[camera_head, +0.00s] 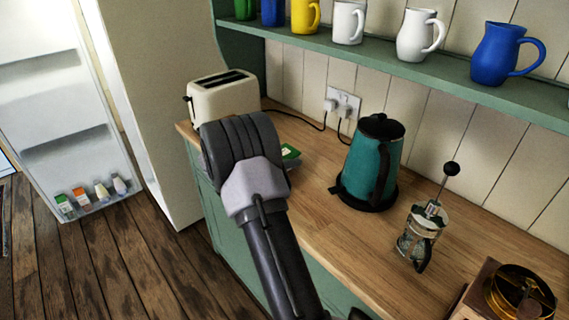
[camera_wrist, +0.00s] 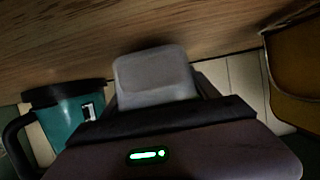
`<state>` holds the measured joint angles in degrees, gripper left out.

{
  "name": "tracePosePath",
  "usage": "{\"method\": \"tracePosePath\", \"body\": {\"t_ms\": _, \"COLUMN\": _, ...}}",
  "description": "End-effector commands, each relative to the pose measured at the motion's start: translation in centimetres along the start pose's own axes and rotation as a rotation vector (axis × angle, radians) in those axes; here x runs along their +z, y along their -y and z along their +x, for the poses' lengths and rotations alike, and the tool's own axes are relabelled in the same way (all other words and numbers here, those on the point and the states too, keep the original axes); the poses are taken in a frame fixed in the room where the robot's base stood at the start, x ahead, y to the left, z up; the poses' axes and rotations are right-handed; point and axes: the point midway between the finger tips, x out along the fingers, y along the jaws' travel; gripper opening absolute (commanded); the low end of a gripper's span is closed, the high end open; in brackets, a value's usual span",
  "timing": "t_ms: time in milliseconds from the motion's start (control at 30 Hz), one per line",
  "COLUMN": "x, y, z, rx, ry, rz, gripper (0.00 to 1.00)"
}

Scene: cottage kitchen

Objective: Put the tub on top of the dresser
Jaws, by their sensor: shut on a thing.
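My gripper (camera_wrist: 157,92) is shut on a pale grey-white tub (camera_wrist: 154,72), which sits between the fingers in the wrist view. In the head view my wrist hides most of it; a small green and white part (camera_head: 290,153) shows just right of my wrist. The dresser is green with a wooden top (camera_head: 325,205), and my gripper is over its left part, near the toaster. I cannot tell whether the tub touches the wood.
A cream toaster (camera_head: 222,97) stands behind my wrist. A teal kettle (camera_head: 370,160), a glass coffee press (camera_head: 420,235) and a wooden grinder (camera_head: 500,295) stand to the right. Mugs and jugs line the green shelf (camera_head: 400,65) above. An open fridge (camera_head: 70,110) is at left.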

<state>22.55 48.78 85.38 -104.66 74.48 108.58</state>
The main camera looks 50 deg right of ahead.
Motion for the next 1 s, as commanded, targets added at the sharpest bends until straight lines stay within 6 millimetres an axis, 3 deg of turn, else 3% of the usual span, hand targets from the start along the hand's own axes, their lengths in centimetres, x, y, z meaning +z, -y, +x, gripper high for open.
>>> {"method": "tracePosePath", "body": {"t_ms": 400, "x": 0.7, "y": 0.1, "z": 0.3, "rx": -0.001, "ry": -0.001, "rz": 0.001, "gripper": 0.15}}
{"method": "tracePosePath", "body": {"t_ms": 433, "x": 0.8, "y": 0.0, "z": 0.3, "rx": -0.001, "ry": 0.0, "rz": 0.001, "gripper": 0.71}}
{"method": "tracePosePath", "body": {"t_ms": 533, "x": 0.7, "y": 0.0, "z": 0.2, "rx": -0.001, "ry": 0.0, "rz": 0.001, "gripper": 0.91}}
{"method": "tracePosePath", "body": {"t_ms": 900, "x": 0.0, "y": 0.0, "z": 0.0, "rx": -0.001, "ry": 0.0, "rz": 0.0, "gripper": 0.91}}
{"method": "tracePosePath", "body": {"t_ms": 1000, "x": 0.1, "y": 0.2, "z": -2.4, "rx": -0.006, "ry": 0.0, "rz": -0.001, "gripper": 0.91}}
